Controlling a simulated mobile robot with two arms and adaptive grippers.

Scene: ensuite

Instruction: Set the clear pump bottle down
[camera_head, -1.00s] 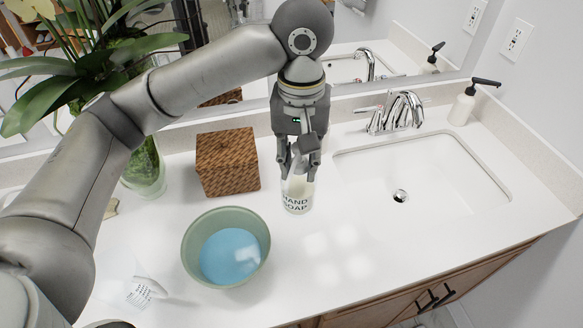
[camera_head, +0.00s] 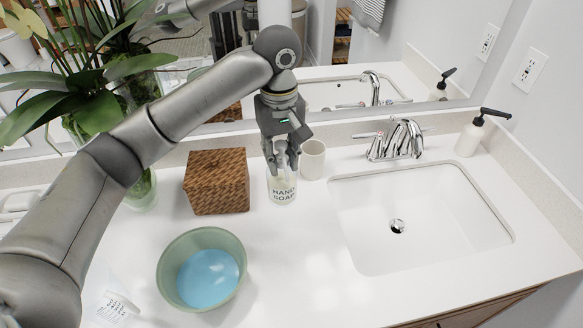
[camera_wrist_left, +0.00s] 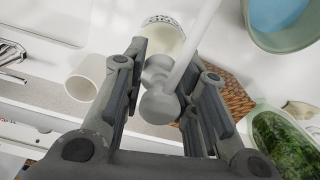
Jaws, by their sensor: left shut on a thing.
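The clear pump bottle (camera_head: 283,190), labelled "HAND SOAP", is upright at the white counter (camera_head: 330,290), between the woven box and the sink. My left gripper (camera_head: 281,162) points down and is shut on its upper part. In the left wrist view the bottle's body (camera_wrist_left: 165,38) and pale pump head (camera_wrist_left: 158,104) show between the fingers (camera_wrist_left: 160,85). I cannot tell whether its base touches the counter or hangs just above it. My right gripper is not in view.
A white cup (camera_head: 313,160) stands close behind and right of the bottle. A woven box (camera_head: 217,182) is to its left, a green bowl (camera_head: 170,268) front left. The sink (camera_head: 420,220) is on the right. The counter in front of the bottle is clear.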

